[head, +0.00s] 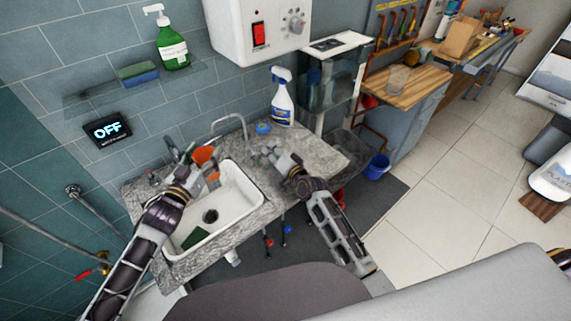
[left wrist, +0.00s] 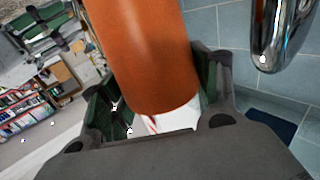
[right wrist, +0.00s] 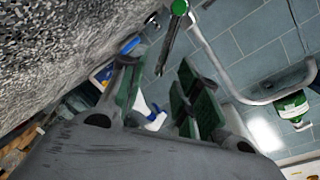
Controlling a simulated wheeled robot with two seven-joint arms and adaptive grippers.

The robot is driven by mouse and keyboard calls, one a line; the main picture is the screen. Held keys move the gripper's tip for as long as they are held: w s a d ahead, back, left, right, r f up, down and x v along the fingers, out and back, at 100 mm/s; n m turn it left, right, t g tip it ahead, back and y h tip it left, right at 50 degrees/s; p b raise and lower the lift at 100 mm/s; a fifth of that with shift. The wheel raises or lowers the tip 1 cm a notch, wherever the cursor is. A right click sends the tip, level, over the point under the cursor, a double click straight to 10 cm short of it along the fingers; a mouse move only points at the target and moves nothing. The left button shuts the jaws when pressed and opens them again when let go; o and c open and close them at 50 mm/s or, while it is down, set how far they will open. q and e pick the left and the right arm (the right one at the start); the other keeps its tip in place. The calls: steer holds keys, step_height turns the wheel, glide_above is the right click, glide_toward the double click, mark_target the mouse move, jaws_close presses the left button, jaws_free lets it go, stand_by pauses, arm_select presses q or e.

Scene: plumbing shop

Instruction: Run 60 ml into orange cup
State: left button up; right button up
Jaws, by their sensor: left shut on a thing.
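My left gripper (head: 208,172) is shut on the orange cup (head: 204,156) above the back part of the white sink. In the left wrist view the orange cup (left wrist: 155,55) sits between the finger pads, and the chrome spout (left wrist: 275,35) is close on its right. In the head view the curved tap spout (head: 231,117) rises right of the cup. My right gripper (head: 265,155) is open and empty over the counter, right of the sink. In the right wrist view a green-tipped metal part (right wrist: 179,8) shows beyond its fingers. A wall display (head: 108,129) reads OFF. The cup's inside is hidden.
The sink (head: 238,205) holds a green sponge (head: 196,237) and a dark drain. A spray bottle (head: 282,97) and a blue round item (head: 263,128) stand at the back of the stone counter (head: 315,150). A shelf above carries a green soap bottle (head: 172,45).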

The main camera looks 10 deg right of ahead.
steer(key=v, duration=0.8)
steer(key=shift+s+d, duration=0.1)
stand_by(0.5)
arm_select(q)
steer(key=x, duration=0.7)
steer(key=shift+w+d, duration=0.15)
steer(key=shift+w, duration=0.1)
steer(key=shift+s, duration=0.1)
stand_by(1.9)
